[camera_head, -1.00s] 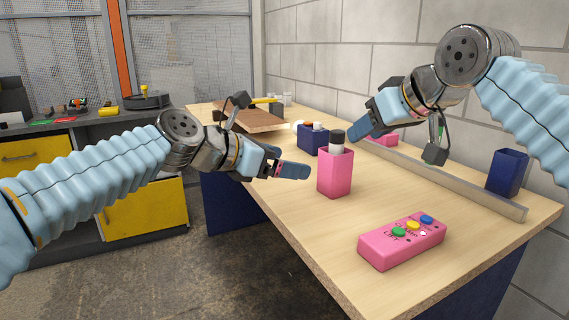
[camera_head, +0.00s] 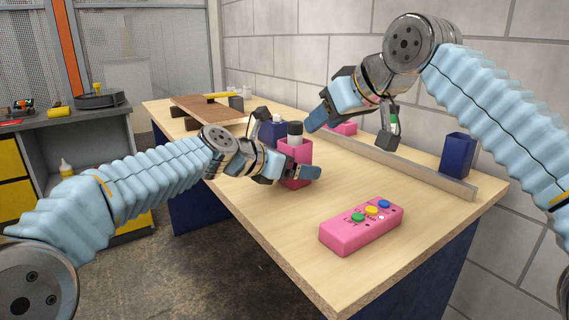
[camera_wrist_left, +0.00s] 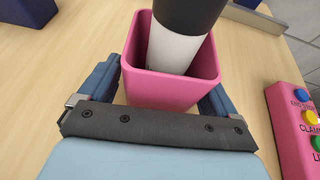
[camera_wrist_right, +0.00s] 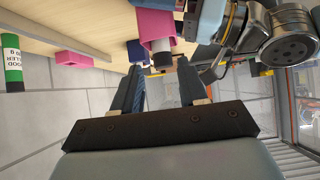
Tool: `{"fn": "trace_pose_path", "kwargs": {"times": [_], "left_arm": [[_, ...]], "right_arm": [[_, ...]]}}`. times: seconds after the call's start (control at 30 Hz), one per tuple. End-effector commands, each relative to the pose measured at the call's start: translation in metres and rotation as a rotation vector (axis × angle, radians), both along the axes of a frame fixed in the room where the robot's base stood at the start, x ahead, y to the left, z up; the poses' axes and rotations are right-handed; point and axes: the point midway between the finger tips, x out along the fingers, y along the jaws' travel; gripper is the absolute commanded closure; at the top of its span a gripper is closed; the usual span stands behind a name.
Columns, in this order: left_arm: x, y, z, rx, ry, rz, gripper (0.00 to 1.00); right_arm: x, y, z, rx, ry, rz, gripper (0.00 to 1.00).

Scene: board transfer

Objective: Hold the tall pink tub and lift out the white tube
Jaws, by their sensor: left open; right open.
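The tall pink tub (camera_head: 303,151) stands upright on the table, with the white tube (camera_head: 294,141) and its black top rising out of it. My left gripper (camera_head: 290,172) is low at the tub. In the left wrist view its open fingers lie on either side of the tub (camera_wrist_left: 170,88), with visible gaps, and the white tube (camera_wrist_left: 175,45) leans inside. My right gripper (camera_head: 322,113) is open and empty above the table, behind and right of the tub. The right wrist view shows the tub (camera_wrist_right: 155,25) beyond its fingertips.
A pink button box (camera_head: 345,238) lies at the front. A blue container (camera_head: 457,156) stands behind the metal rail (camera_head: 435,178) by the wall. A blue bin (camera_head: 271,128) and a brown board (camera_head: 205,107) are farther back. A green-and-white bottle (camera_wrist_right: 12,60) shows in the right wrist view.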

Motion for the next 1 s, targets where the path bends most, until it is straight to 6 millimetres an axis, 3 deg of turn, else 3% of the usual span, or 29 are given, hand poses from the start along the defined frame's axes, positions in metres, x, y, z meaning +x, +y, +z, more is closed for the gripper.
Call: {"fn": "trace_pose_path", "kwargs": {"times": [0.27, 0.6, 0.83, 1.0], "left_arm": [[0.0007, -0.0005, -0.0003, 0.000, 0.000, 0.000, 0.12], [0.0006, -0.0002, -0.0001, 0.000, 0.000, 0.001, 0.64], [0.0006, -0.0002, -0.0001, 0.000, 0.000, 0.001, 0.64], [0.0006, -0.0002, 0.0000, 0.000, -0.001, 0.001, 0.64]], "right_arm": [[0.0000, 0.0000, 0.0000, 0.000, 0.000, 0.000, 0.57], [0.0000, 0.0000, 0.0000, 0.000, 0.000, 0.000, 0.57], [0.0000, 0.0000, 0.0000, 0.000, 0.000, 0.000, 0.57], [-0.0051, 0.0076, -0.0017, -0.014, -0.005, -0.047, 0.36]]}}
